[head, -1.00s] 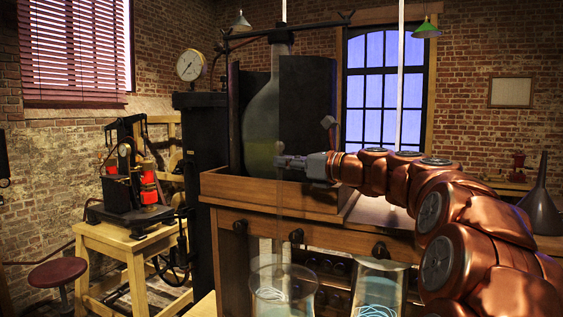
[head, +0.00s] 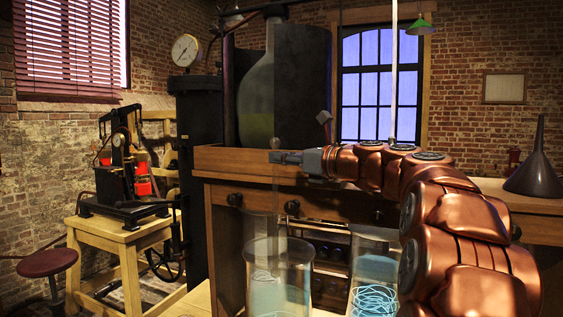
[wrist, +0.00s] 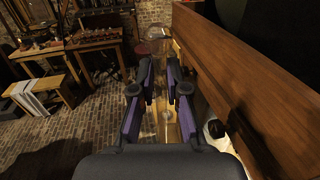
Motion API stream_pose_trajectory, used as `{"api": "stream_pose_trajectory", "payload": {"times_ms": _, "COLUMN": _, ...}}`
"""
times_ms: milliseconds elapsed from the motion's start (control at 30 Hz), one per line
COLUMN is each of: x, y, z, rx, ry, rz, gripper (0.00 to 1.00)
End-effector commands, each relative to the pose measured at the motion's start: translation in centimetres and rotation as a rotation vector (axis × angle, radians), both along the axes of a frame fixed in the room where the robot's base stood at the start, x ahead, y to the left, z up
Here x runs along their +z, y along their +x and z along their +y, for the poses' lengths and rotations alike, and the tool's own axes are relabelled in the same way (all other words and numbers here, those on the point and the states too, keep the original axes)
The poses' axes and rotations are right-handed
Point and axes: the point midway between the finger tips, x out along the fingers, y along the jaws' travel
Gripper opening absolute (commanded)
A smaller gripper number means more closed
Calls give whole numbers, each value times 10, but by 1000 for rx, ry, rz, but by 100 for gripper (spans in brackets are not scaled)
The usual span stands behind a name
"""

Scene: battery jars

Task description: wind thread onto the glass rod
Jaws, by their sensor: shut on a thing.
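My gripper (head: 276,157) is shut on the glass rod (head: 277,190), a thin, clear rod hanging about upright below the fingers. The left glass jar (head: 250,290) stands below, and the rod's lower part overlaps it in the head view; I cannot tell exactly where the tip ends. Pale loops of thread, faint through the glass, lie low in this jar. The right glass jar (head: 377,238) holds clearer pale blue coils of thread (head: 375,300). In the wrist view the two dark fingers (wrist: 160,70) are close together, and the rod is hard to make out.
A wooden bench (head: 225,160) with a raised edge and drawers stands behind the jars, with a large round flask (head: 257,95) on it. A black machine on a wooden stand (head: 130,238) and a red stool (head: 48,262) are at left. A dark funnel (head: 538,175) is at right.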

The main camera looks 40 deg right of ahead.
Motion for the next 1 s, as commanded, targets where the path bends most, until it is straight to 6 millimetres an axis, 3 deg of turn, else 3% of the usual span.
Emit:
{"api": "stream_pose_trajectory", "payload": {"times_ms": 33, "x": -11, "y": 0, "z": 0, "rx": -1, "ry": 0, "rz": 0, "gripper": 0}}
{"api": "stream_pose_trajectory", "payload": {"times_ms": 1000, "x": -114, "y": 0, "z": 0, "rx": -1, "ry": 3, "rz": -1, "gripper": 0}}
